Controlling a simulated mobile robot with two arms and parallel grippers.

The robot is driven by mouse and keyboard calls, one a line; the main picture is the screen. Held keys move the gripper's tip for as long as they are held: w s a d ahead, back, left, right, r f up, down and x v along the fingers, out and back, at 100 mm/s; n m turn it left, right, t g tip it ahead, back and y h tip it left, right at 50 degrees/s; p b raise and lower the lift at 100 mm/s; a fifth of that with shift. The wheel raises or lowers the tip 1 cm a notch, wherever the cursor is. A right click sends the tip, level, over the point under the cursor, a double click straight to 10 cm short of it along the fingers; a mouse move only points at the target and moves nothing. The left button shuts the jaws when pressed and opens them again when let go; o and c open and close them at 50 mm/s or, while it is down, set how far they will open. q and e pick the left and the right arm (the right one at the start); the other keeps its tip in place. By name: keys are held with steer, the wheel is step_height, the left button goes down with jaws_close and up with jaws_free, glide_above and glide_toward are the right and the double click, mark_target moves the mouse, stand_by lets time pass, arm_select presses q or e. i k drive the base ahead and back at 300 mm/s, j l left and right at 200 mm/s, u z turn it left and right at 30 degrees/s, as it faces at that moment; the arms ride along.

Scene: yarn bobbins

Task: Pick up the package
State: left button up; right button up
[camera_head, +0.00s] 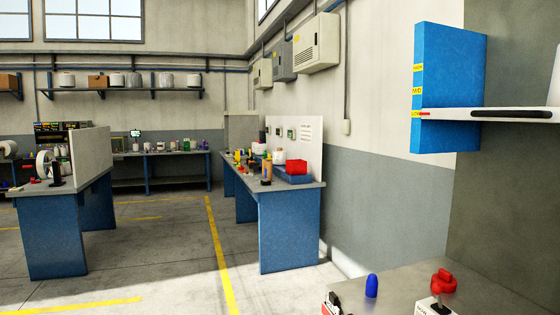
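I cannot tell for sure which thing is the package. A brown box (98,82) sits among bobbins on the far wall shelf. Neither of my grippers shows in the head view.
A grey-topped table (400,275) is near at the bottom right, bearing a blue peg (371,286) and a red knob (444,282). A blue labelled panel (450,75) stands above it. Blue workbenches stand left (52,235) and centre (290,230). Open floor (165,255) lies between them.

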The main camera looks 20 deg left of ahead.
mark_target(279, 156)
steer(key=i+j+u, duration=0.1)
steer(key=u, duration=0.35)
steer(key=i+j+u, duration=0.15)
steer(key=u, duration=0.3)
steer(key=i+u, duration=0.2)
steer(key=u, duration=0.25)
steer(key=i, duration=7.2)
steer(key=i+z, duration=0.1)
steer(key=i, duration=0.6)
steer(key=i+j+z, duration=0.1)
steer(key=i, duration=0.55)
steer(key=i+j+z, duration=0.1)
steer(key=i+j, duration=0.15)
steer(key=i, duration=0.4)
